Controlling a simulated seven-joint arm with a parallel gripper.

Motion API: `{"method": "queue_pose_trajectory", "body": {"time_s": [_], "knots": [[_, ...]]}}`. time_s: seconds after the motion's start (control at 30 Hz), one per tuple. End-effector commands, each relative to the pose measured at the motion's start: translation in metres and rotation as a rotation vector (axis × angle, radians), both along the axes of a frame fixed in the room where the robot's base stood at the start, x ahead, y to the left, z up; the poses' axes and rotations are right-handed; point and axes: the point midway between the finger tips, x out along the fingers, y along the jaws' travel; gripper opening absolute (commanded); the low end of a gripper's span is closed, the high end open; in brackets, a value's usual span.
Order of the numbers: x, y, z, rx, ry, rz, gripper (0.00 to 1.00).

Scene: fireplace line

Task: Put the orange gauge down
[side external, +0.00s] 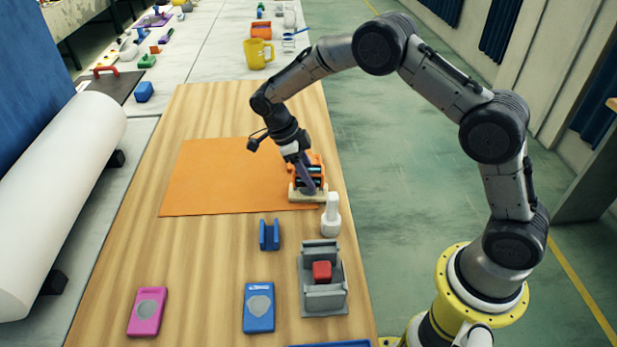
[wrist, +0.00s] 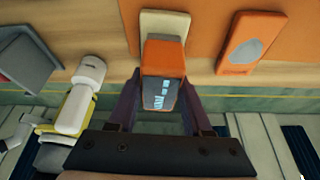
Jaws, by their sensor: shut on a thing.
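The orange gauge (wrist: 163,62) is a boxy orange body with a dark display lit with pale marks. My gripper (wrist: 162,105) is shut on it, one dark finger on each side. In the side external view the gauge (side external: 318,162) is partly covered by my gripper (side external: 309,186), near the right edge of the wooden table. A beige block (wrist: 165,24) shows just beyond the gauge in the wrist view. In the side external view this block (side external: 298,195) lies under the gauge, by the orange mat's corner; I cannot tell whether they touch.
The orange mat (side external: 205,180) is mostly bare. An orange plate with a grey oval (wrist: 235,55) lies beside the block. A white upright piece (side external: 331,217), blue cradle (side external: 269,236) and grey holder (side external: 309,301) with a red block (side external: 322,271) stand nearer the camera.

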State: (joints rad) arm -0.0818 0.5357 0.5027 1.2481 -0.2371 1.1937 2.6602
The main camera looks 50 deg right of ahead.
Motion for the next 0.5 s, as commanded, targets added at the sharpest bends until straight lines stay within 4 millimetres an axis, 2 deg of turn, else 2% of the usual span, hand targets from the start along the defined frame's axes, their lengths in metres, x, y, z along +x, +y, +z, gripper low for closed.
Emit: {"method": "queue_pose_trajectory", "body": {"time_s": [0.1, 0.47, 0.5], "knots": [[0.0002, -0.0001, -0.0121, -0.001, -0.001, 0.0, 0.0], [0.0002, 0.0001, -0.0157, 0.0, -0.002, -0.001, 0.0], [0.0002, 0.0, -0.0158, 0.0, -0.002, -0.001, 0.55]]}}
